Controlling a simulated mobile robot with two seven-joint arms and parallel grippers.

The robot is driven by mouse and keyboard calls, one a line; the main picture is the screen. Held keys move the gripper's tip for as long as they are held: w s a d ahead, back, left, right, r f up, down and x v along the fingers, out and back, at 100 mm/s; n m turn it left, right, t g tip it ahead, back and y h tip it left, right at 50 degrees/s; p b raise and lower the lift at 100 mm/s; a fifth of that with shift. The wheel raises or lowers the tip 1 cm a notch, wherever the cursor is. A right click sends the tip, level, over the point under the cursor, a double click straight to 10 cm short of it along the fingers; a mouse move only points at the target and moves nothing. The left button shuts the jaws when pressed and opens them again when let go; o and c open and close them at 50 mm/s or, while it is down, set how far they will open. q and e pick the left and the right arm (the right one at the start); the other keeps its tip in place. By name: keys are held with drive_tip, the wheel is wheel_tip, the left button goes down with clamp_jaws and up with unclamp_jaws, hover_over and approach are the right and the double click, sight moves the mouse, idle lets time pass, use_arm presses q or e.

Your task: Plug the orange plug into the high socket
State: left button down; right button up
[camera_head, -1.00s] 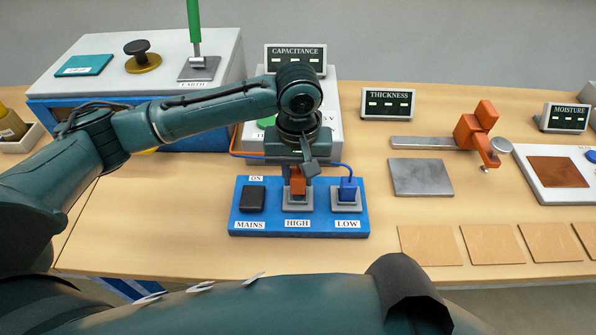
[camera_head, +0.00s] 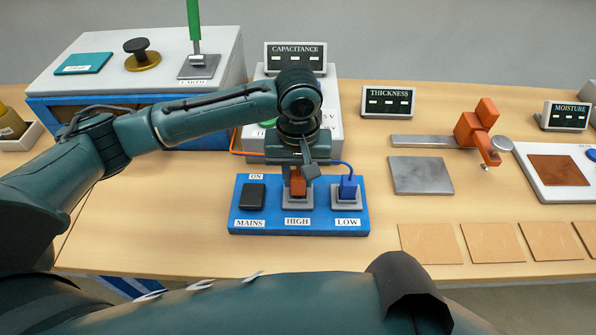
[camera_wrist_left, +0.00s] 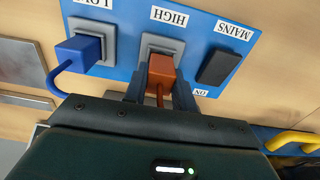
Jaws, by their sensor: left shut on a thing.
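The orange plug (camera_head: 298,184) is at the high socket (camera_head: 297,204), the grey square marked HIGH on the blue board (camera_head: 262,226). My left gripper (camera_head: 297,186) is above that socket, shut on the plug, with its fingers on either side. In the left wrist view the orange plug (camera_wrist_left: 161,72) lies between the fingers, its front end against or just over the grey socket plate (camera_wrist_left: 163,44). I cannot tell how deep it sits. The blue plug (camera_head: 348,187) stands in the low socket (camera_head: 346,205). My right gripper does not show.
A black mains switch (camera_head: 252,197) is left of the high socket. An orange cable (camera_head: 240,152) and a blue cable (camera_head: 345,166) run back toward the capacitance unit (camera_head: 295,57). A metal plate (camera_head: 420,175) and several tan squares (camera_head: 430,244) lie to the right.

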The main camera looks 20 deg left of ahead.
use_arm(q)
drive_tip(key=shift+f, duration=0.7)
drive_tip(key=c, duration=1.4)
unclamp_jaws()
drive_tip(key=shift+o, duration=0.2)
drive_tip(key=o, duration=0.5)
drive_tip(key=shift+o, duration=0.2)
